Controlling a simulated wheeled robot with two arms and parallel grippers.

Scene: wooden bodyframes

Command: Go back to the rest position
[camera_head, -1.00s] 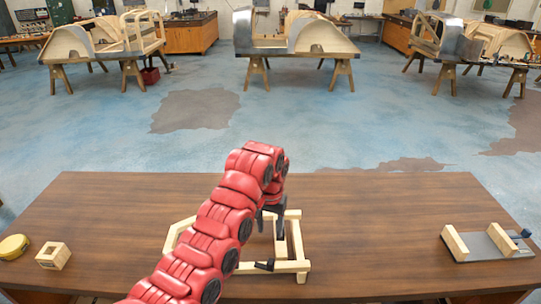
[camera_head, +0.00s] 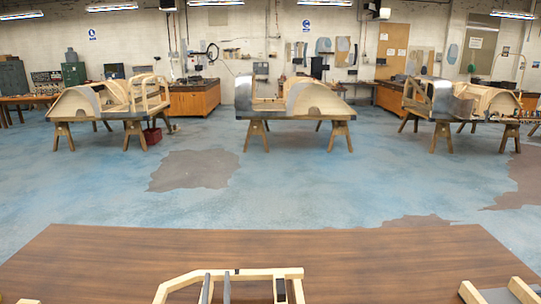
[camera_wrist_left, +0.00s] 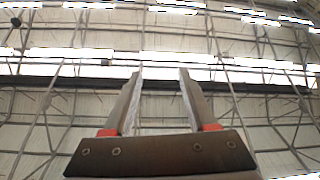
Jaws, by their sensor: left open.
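In the left wrist view the same gripper (camera_wrist_left: 161,75) is open and empty, pointing up at the ceiling beams and lights. The rest of my left arm is below the head view. My right gripper is not in view.
The brown wooden table (camera_head: 120,255) fills the bottom of the head view, its middle back clear. A grey fixture with wooden blocks (camera_head: 522,291) sits at the right edge. Car body frames on trestles (camera_head: 312,100) stand far back across open blue floor.

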